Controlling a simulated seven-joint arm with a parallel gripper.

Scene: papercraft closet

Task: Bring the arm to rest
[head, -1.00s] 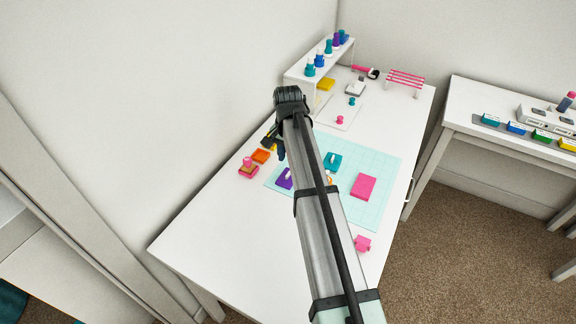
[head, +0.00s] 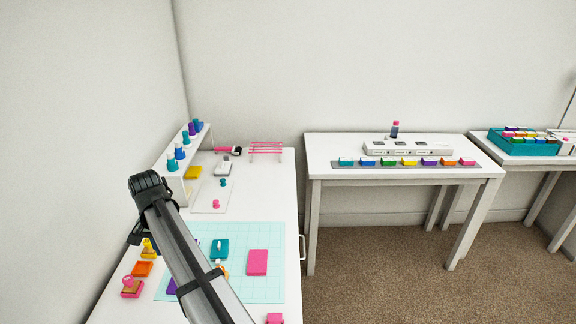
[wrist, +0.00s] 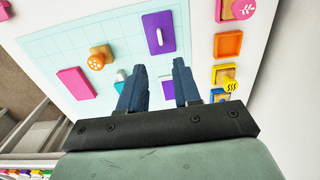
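My arm (head: 190,255) reaches over the left table in the head view, with its black wrist end at the upper left of the cutting mat. My gripper (wrist: 160,66) shows in the wrist view with two dark blue fingers apart and nothing between them. It hangs above the white table and the light cyan gridded mat (head: 240,287). In the head view the fingers are mostly hidden behind the wrist.
On the mat are a pink block (head: 257,262), a teal block (head: 219,250) and a purple plate (wrist: 158,33). Stamps and ink pads line the left edge. A second table (head: 330,145) stands right, with carpeted floor between.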

